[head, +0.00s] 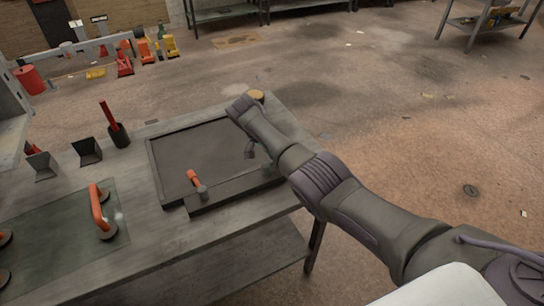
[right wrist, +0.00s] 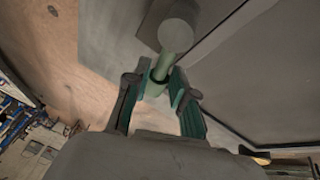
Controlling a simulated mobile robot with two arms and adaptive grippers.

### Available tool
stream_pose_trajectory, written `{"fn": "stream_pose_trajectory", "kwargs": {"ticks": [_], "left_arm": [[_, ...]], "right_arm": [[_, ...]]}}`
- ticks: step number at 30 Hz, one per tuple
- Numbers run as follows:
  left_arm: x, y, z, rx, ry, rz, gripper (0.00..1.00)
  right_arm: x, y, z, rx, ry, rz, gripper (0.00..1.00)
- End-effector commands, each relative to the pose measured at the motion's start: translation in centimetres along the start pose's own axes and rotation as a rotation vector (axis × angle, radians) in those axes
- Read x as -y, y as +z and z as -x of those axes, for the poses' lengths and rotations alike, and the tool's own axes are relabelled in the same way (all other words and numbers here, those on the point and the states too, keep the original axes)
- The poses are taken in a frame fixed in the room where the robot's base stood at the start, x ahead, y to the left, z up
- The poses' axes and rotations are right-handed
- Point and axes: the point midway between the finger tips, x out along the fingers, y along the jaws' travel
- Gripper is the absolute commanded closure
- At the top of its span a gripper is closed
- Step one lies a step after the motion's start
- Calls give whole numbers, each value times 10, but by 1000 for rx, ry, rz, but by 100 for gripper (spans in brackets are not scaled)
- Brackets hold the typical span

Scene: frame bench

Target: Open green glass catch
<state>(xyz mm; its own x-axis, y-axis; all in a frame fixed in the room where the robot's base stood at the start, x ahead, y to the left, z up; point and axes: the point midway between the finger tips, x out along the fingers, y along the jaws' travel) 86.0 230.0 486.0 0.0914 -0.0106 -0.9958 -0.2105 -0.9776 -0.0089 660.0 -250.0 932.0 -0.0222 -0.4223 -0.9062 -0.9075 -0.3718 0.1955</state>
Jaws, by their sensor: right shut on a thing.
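The green catch (right wrist: 165,66) shows in the right wrist view as a pale green stem leading to a thick grey round knob or post. My right gripper (right wrist: 157,88) is shut on this stem, with its two fingers on either side. In the head view my right arm reaches over the right side of a dark framed panel (head: 205,150) on the bench. The arm hides the green catch there, and only a bit of the gripper (head: 250,152) shows. An orange catch (head: 195,180) stands on the front bar of the frame. My left gripper is not in view.
A glass sheet (head: 60,250) with orange-red handles (head: 100,212) lies at the bench's left. Dark holders (head: 88,151) and a cup with a red-handled tool (head: 117,133) stand behind it. A yellowish round thing (head: 256,95) sits at the bench's far corner.

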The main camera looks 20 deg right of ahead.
Motion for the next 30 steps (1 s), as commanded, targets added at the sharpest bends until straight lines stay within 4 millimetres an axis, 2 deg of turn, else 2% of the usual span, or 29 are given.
{"fn": "stream_pose_trajectory", "kwargs": {"ticks": [3,12,30], "left_arm": [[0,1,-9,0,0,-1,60],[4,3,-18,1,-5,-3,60],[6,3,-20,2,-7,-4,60]], "right_arm": [[-4,2,-4,20,36,-81,100],[-11,2,-4,49,96,-224,100],[-14,2,-3,60,119,-278,100]]}}
